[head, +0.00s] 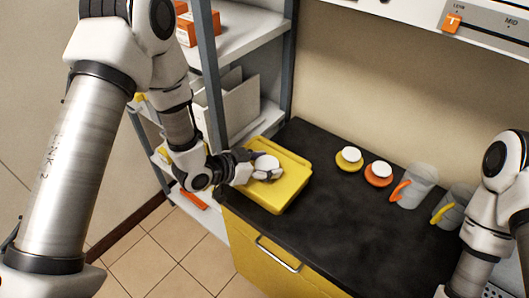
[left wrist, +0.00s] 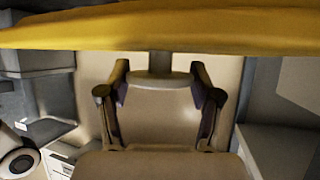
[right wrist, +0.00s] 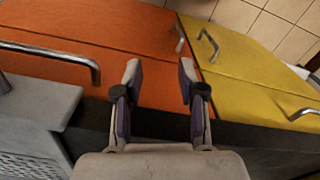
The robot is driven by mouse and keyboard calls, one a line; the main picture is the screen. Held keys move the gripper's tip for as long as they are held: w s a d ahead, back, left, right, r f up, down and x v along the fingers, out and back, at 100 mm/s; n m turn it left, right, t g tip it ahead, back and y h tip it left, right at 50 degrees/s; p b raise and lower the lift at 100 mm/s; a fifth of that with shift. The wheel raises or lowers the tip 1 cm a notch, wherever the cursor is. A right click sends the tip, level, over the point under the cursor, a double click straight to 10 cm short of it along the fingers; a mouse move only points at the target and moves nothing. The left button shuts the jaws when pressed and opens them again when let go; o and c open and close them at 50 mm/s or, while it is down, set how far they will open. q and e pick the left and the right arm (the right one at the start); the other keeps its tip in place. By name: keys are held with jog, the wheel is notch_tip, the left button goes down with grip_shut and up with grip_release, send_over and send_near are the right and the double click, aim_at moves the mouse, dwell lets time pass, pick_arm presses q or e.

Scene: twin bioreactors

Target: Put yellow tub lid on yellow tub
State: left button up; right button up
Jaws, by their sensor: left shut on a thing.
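The yellow tub lid (head: 289,182) is a flat yellow plate with a pale knob (head: 267,163) on top, at the left end of the dark counter. My left gripper (head: 259,172) is shut on this knob. In the left wrist view, the grey knob (left wrist: 162,82) sits between the fingertips (left wrist: 160,78), with a broad yellow surface across the top. The yellow tub shows only as yellow sides below the lid. I cannot tell whether the lid is seated on it. My right gripper (right wrist: 160,72) is open and empty, above the cabinet fronts.
A yellow round lid (head: 349,160) and an orange round lid (head: 378,176) lie on the counter (head: 330,220). Clear jugs with an orange handle (head: 399,190) and a yellow handle (head: 442,212) stand to the right. A shelf rack (head: 213,90) stands behind at left.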

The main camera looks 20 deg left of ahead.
aim_at(267, 150)
pick_arm(q)
jog(key=w, duration=0.2)
jog(key=w+a, duration=0.1)
jog(key=w, duration=0.1)
jog(key=w+a+f, duration=0.1)
jog(key=w, duration=0.2)
jog(key=shift+w+f+b, duration=0.1)
jog(key=shift+f+b, duration=0.15)
jog(key=shift+b, duration=0.05)
notch_tip(267, 150, down, 3)
jog(key=shift+r+b, duration=0.1)
jog(key=shift+b, duration=1.1)
jog(key=shift+f, duration=0.2)
jog(key=o, duration=1.2)
jog(key=shift+r, duration=0.1)
